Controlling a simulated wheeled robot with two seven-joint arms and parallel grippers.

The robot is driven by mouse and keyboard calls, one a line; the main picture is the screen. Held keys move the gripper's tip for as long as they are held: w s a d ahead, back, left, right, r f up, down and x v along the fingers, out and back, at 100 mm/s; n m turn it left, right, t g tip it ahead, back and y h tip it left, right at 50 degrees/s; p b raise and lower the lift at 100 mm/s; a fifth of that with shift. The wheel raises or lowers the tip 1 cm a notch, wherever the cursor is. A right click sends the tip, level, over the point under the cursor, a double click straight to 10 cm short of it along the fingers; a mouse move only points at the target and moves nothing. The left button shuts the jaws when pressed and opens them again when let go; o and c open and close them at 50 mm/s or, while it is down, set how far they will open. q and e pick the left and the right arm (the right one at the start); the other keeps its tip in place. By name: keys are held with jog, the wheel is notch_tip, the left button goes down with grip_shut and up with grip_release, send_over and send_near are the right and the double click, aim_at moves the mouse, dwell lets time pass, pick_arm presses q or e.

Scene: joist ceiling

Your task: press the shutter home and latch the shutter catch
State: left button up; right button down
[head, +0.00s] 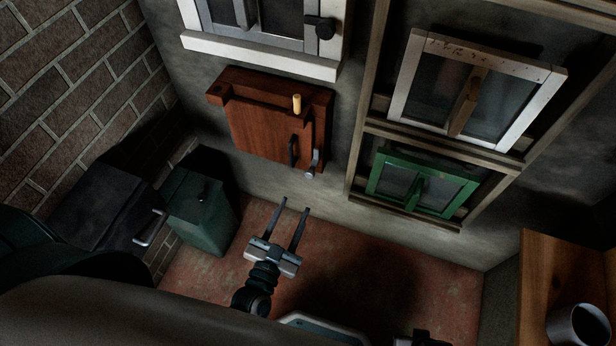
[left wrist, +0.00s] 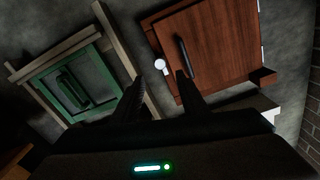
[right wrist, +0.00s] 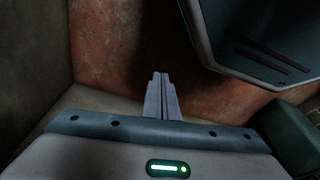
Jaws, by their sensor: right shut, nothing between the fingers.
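The shutter (head: 255,125) is a red-brown wooden panel in a matching frame on the grey wall; it also shows in the left wrist view (left wrist: 222,52). Its dark upright handle (head: 293,151) is near the lower right edge. I cannot tell whether the panel is flush with its frame. The metal shutter catch (head: 314,163), with a pale round end (left wrist: 160,65), hangs beside the handle. My left gripper (head: 294,206) is open and empty, below and in front of the shutter, apart from it. My right gripper (right wrist: 161,75) is shut and empty, over the reddish floor.
A pale wooden peg (head: 297,103) sticks out by the shutter's upper right. A white window (head: 262,56) is above. A white-framed window (head: 545,108) and a green one (head: 455,185) are at right. A green bin (head: 200,210) stands left; a wooden table (head: 560,260) with a mug is at right.

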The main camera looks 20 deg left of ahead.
aim_at(308, 177)
pick_arm(q)
jog(key=w, duration=1.1)
jog(key=shift+d, duration=0.15)
jog(key=shift+c, duration=0.4)
jog(key=shift+s, duration=0.1)
grip_shut()
